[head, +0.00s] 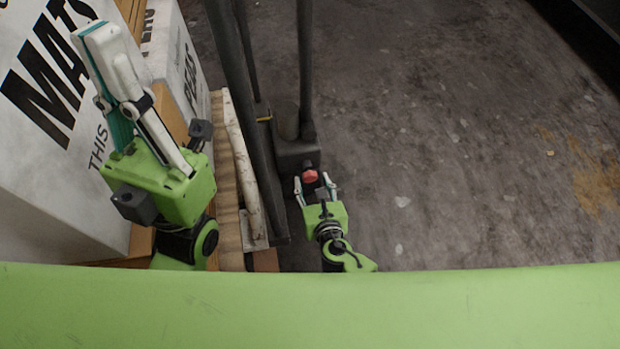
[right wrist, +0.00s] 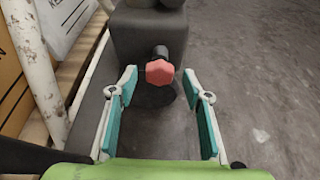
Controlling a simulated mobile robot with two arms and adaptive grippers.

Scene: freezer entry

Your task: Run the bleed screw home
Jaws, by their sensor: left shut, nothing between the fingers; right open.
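The bleed screw has a red lobed knob (head: 310,176) on a dark stem at the front of a dark grey pump block (head: 297,152). In the right wrist view the knob (right wrist: 159,72) faces me, with the stem (right wrist: 160,52) behind it. My right gripper (head: 316,184) is open, its fingers to either side of the knob's line. In the right wrist view the open fingers (right wrist: 163,82) stand apart from the knob, with gaps on both sides. My left gripper (head: 92,30) is shut and empty, raised in front of the white boxes, far from the screw.
White printed boxes (head: 45,190) stand on a wooden pallet (head: 228,170) at left. A dark upright post (head: 236,80) and a thinner pole (head: 305,60) rise by the block. A pale worn bar (right wrist: 38,75) lies left of it. Concrete floor (head: 450,150) at right is clear.

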